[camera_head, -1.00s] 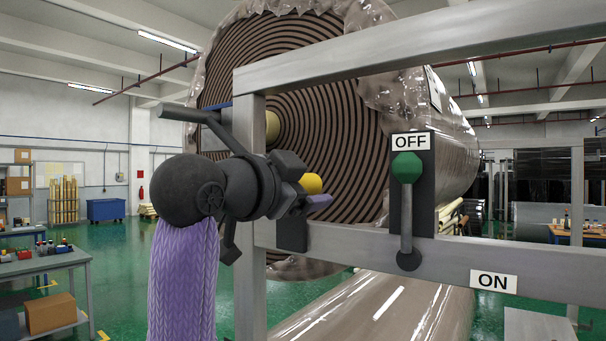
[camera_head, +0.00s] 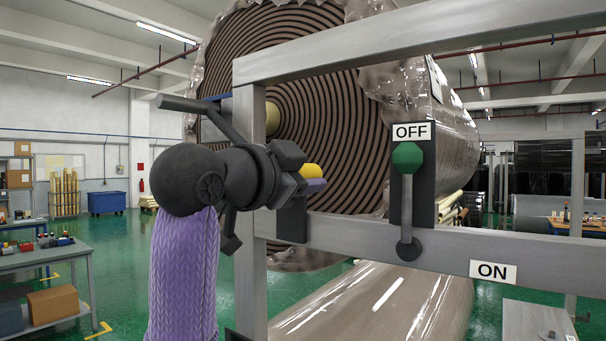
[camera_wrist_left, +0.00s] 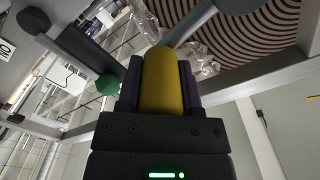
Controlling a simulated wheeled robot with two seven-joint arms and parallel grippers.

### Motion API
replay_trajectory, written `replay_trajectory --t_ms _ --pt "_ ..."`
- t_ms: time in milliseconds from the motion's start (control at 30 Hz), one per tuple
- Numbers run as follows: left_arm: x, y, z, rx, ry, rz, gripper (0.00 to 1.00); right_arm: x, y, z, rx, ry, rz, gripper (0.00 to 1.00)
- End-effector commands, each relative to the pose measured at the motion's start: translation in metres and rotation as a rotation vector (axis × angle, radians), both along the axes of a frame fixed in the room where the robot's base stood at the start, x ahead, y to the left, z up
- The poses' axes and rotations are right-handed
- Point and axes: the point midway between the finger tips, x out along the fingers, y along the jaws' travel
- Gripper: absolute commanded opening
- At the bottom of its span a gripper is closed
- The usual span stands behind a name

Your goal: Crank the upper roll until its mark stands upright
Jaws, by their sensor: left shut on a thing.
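The upper roll (camera_head: 330,110) fills the middle of the head view, its spiral brown end facing me and its core (camera_head: 272,118) pale yellow. My left gripper (camera_head: 313,178) is shut on a yellow crank handle (camera_head: 311,170) in front of the steel frame. In the left wrist view the yellow handle (camera_wrist_left: 160,80) stands between the two purple jaws. My wrist and forearm hide much of the crank. A short blue strip (camera_head: 217,98) shows left of the frame post; I cannot tell whether it is the mark. My right gripper is not in view.
A lever with a green knob (camera_head: 407,156) stands upright at the OFF label (camera_head: 411,132); the ON label (camera_head: 493,271) is lower right. The steel frame (camera_head: 350,233) surrounds my arm's reach. A lower roll (camera_head: 375,300) lies below. A work table (camera_head: 45,255) stands at left.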

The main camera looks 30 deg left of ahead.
Motion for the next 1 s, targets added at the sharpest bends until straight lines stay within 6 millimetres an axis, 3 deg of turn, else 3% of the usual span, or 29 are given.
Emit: replay_trajectory --t_ms 800,1000 --pt "0.0007 -0.0006 -0.0019 0.001 0.007 -0.002 0.00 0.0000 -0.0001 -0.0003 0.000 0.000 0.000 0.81" --pt "0.0011 -0.0017 -0.0108 0.084 0.005 0.000 0.00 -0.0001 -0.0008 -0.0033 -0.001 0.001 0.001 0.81"
